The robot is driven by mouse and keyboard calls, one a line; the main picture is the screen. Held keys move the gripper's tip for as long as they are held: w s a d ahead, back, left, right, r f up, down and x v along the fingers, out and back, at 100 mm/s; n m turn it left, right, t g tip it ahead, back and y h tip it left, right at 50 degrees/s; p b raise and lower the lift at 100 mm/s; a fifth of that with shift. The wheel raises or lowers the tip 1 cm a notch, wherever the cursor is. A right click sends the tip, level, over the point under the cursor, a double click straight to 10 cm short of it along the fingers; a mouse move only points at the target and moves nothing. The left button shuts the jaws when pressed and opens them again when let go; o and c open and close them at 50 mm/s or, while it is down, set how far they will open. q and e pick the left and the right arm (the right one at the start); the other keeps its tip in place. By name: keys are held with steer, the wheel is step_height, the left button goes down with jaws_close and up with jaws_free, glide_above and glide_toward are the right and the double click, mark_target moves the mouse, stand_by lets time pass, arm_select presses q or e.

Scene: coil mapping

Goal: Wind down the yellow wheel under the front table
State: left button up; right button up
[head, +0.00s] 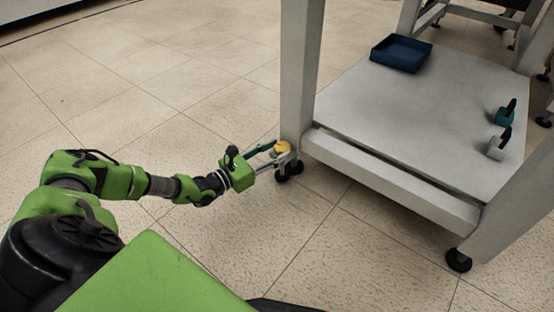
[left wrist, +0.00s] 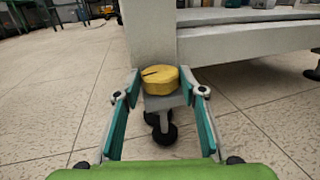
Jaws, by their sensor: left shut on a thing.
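The yellow wheel (head: 282,147) sits low at the foot of the table's near-left leg, just above a black caster. In the left wrist view the yellow wheel (left wrist: 160,80) is a thick yellow disc with a dark slot on top, on a grey bracket. My left gripper (head: 273,150) reaches it from the left, low above the floor. Its teal fingers (left wrist: 160,92) stand on either side of the wheel and are shut on it. The front table (head: 395,190) is white-grey with a low shelf. My right gripper is not in view.
The table leg (head: 300,70) rises right behind the wheel. A dark blue tray (head: 401,54), a teal item (head: 504,117) and a grey item (head: 497,147) stand on the low shelf. Another caster (head: 458,260) stands at the near right. The tiled floor at left is clear.

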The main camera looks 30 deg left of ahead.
arm_select(q)
steer(key=shift+w+a+m+g+h, duration=0.1)
steer(key=shift+a+m+g+h, duration=0.1)
steer(key=shift+m+g+h, duration=0.6)
steer(key=shift+w+a+m+g+h, duration=0.2)
steer(key=shift+m+h, duration=0.4)
steer(key=shift+h, duration=0.55)
steer(key=shift+a+m+g+h, duration=0.15)
steer(key=shift+m+g+h, duration=0.5)
steer(key=shift+h, duration=0.3)
steer(key=shift+m+g+h, duration=0.25)
steer(key=shift+m+h, duration=0.05)
steer(key=shift+m, duration=0.05)
steer(key=o, duration=1.1)
steer(key=v, duration=1.2)
steer(key=shift+a, duration=0.1)
